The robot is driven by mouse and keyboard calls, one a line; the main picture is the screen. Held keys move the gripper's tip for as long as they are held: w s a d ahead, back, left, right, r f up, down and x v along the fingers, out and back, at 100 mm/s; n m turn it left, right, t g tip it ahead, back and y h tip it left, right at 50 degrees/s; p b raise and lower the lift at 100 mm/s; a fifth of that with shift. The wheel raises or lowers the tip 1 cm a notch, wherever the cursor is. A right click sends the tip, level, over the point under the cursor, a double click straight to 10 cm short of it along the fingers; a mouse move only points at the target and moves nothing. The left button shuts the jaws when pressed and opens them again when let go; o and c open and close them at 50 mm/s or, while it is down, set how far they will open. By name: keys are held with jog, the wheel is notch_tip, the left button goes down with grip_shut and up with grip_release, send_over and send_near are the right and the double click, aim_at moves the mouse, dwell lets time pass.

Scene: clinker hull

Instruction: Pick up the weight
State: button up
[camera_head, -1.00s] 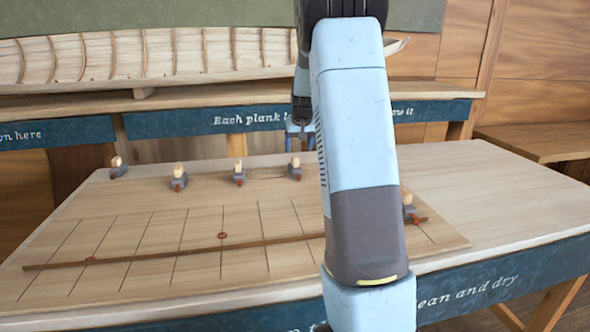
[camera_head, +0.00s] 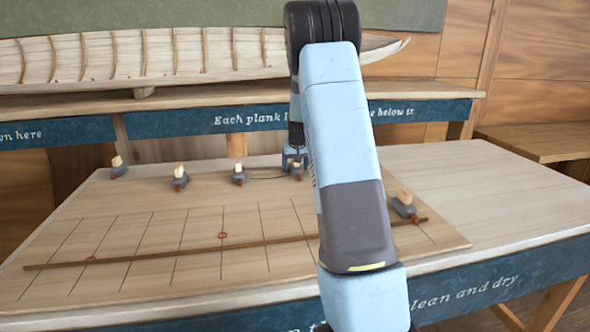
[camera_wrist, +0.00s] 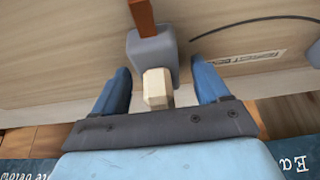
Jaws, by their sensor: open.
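A grey weight (camera_wrist: 152,52) with a pale wooden knob (camera_wrist: 156,88) and an orange-brown hook (camera_wrist: 143,16) lies on the board in the wrist view. My gripper (camera_wrist: 163,76) is open, with one blue finger on each side of the weight. Gaps show between the fingers and the weight, so it is not held. In the head view the same weight (camera_head: 297,172) is partly hidden by my gripper (camera_head: 293,156) at the board's back edge. Similar weights stand to its left (camera_head: 239,175), (camera_head: 180,179), (camera_head: 118,168), and one is at the right (camera_head: 405,206).
A thin brown batten (camera_head: 150,258) lies across the ruled board (camera_head: 120,222), its right end by the right-hand weight. A thin dark curved line (camera_wrist: 240,25) lies beside the weight. A planked hull (camera_head: 130,60) stands behind. The table's right side (camera_head: 480,190) is clear.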

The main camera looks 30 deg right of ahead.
grip_shut()
dwell(0.7)
jog(key=shift+r, duration=0.1)
